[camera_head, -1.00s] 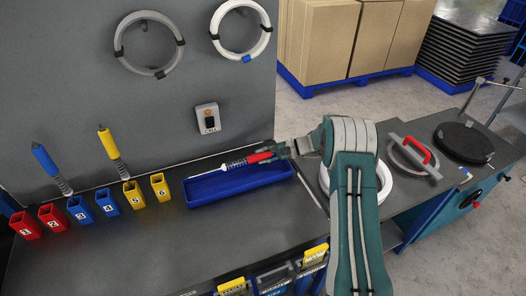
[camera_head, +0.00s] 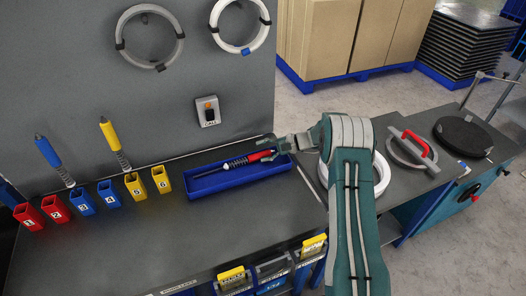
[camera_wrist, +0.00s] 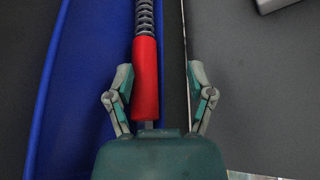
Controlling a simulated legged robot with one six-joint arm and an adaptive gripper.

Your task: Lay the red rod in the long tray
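The red rod (camera_head: 257,157) has a red handle, a dark spring-like shaft and a pale tip. In the head view it lies lengthwise over the back part of the long blue tray (camera_head: 237,181). In the wrist view the red handle (camera_wrist: 145,82) runs alongside the blue tray (camera_wrist: 42,110), near its edge; I cannot tell if it rests on the floor or the rim. My gripper (camera_head: 270,149) is open at the handle end. In the wrist view its fingers (camera_wrist: 161,88) stand apart on both sides of the handle, the left one closer.
Several numbered red, blue and yellow holders (camera_head: 109,194) stand left of the tray. A white ring (camera_head: 381,174) lies under my arm.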

